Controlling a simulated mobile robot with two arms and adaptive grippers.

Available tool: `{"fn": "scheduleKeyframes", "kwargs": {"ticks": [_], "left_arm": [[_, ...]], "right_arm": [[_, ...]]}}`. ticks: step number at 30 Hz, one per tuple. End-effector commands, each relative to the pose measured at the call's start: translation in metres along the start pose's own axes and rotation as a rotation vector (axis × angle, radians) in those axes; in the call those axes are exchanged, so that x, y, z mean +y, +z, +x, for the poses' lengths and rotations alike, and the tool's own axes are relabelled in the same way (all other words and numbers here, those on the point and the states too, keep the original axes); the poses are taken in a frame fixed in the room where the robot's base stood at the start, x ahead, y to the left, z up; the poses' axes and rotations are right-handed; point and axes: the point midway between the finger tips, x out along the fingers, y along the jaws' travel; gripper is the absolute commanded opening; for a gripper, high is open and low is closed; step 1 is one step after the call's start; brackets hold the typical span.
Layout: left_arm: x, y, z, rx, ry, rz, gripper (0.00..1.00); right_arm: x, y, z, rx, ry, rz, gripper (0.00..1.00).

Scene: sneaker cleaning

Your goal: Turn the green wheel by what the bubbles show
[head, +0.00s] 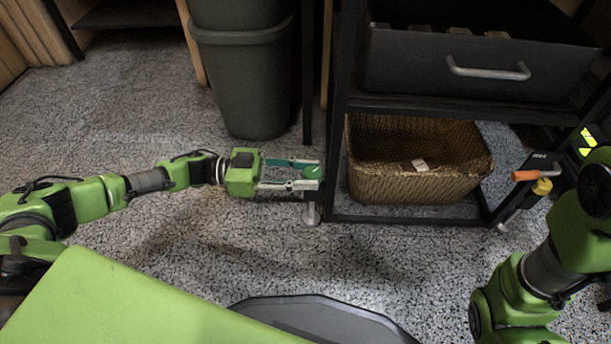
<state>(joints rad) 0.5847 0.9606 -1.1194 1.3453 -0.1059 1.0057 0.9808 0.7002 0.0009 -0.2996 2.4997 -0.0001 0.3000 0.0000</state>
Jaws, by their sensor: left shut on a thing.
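The small green wheel (311,171) shows in the head view at the front left post of the black rack, low near the floor. My left gripper (317,176) reaches in from the left, with one finger above the wheel and one below it. It is shut on the wheel, and the fingers hide part of the rim. No bubbles can be made out. My right arm shows at the right edge, but its gripper is not in view.
A woven basket (420,196) stands on the rack's low level, below a dark drawer (480,90) with a metal handle. A grey-green bin (245,85) stands behind my left arm. An orange handle (535,175) is at the rack's right side. Speckled floor (190,250) lies open in front.

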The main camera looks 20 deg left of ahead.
Motion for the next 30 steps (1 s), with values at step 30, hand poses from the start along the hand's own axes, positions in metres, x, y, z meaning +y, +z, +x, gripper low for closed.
{"fn": "scheduleKeyframes", "kwargs": {"ticks": [30], "left_arm": [[-0.0072, 0.0003, 0.0033, 0.002, 0.498, -0.001, 0.08]], "right_arm": [[-0.0013, -0.0021, -0.0057, 0.000, 0.000, 0.001, 0.40]]}}
